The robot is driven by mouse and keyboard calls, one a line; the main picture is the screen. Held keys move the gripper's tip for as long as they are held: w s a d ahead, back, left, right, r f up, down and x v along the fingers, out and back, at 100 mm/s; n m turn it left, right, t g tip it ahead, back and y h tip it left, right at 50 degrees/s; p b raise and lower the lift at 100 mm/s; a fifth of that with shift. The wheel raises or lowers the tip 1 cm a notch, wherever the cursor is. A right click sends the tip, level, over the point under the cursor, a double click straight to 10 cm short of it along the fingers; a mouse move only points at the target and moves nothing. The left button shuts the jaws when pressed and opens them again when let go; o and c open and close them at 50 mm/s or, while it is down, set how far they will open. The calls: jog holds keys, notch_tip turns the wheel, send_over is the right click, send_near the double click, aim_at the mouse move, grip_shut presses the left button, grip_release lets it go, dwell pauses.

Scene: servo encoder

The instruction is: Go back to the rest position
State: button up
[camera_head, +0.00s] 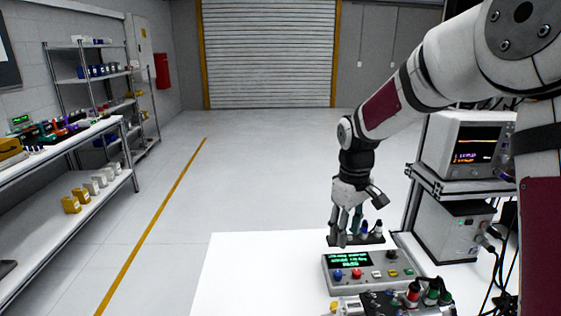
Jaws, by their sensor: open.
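My gripper (342,236) points down over the back of a white table, at the end of my arm coming in from the right. Its fingers are apart. A dark rack (374,239) with a few small blue and white-topped pieces stands just behind and beside the fingertips; I cannot tell whether they touch. In front of it is a grey control box (366,272) with a green-lit display, a blue knob, a red knob and several small buttons. I see nothing held between the fingers.
A unit with cables and red and green connectors (412,296) sits at the table's front edge. Instruments on a rack (466,147) stand close at the right. The white table (255,275) is bare on its left. A workbench (75,145) and shelves line the left wall; the floor between is clear.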

jog(key=s+r+m+t, duration=0.2)
jog(key=s+r+m, duration=0.1)
jog(key=s+r, duration=0.95)
jog(key=s+m+t, duration=0.2)
jog(key=s+m, duration=0.1)
jog(key=s, duration=1.2)
jog(key=shift+s+d+t, duration=0.2)
jog(key=shift+s+t, duration=0.05)
jog(key=shift+t, duration=0.05)
jog(key=shift+f, duration=0.1)
